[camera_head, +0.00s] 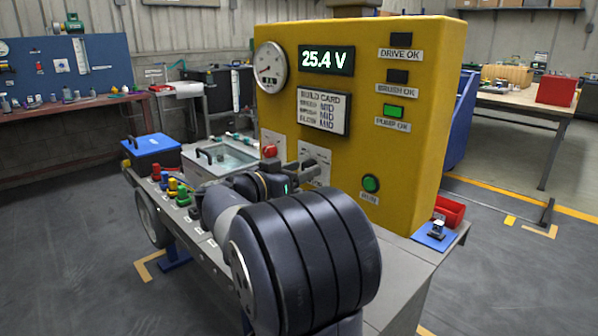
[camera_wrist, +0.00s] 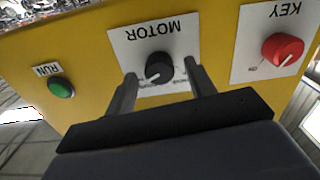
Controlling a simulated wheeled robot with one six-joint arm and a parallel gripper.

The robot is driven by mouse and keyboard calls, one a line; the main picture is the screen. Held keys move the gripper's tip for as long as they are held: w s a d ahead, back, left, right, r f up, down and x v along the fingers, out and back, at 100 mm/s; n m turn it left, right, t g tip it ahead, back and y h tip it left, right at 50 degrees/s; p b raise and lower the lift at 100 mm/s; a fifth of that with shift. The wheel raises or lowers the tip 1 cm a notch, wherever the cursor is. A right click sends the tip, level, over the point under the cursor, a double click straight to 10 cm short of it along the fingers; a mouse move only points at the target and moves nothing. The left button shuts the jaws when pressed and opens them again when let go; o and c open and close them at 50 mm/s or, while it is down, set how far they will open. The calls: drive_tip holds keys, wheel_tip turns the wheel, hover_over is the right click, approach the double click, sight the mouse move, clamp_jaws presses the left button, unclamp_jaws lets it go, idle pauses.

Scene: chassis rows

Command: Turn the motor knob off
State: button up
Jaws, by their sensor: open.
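The black motor knob (camera_wrist: 159,66) sits on a white plate marked MOTOR on the yellow panel, upside down in the wrist view. Its white pointer line points down and slightly left there; the small position lettering cannot be read. My gripper (camera_wrist: 160,74) is open, with one finger on each side of the knob and gaps between them. Whether the fingertips reach as deep as the knob cannot be told. In the camera_head view my gripper (camera_head: 303,173) is in front of the motor plate (camera_head: 316,154), and the knob is hidden.
A red KEY knob (camera_wrist: 282,49) and a green RUN button (camera_wrist: 61,88) flank the motor plate. The yellow panel (camera_head: 420,170) shows 25.4 V and a lit green PUMP OK lamp (camera_head: 393,111). A water tray (camera_head: 222,158) and a blue box (camera_head: 152,154) stand left on the bench.

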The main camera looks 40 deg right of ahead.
drive_tip(key=shift+c, duration=0.3)
drive_tip(key=c, duration=0.9)
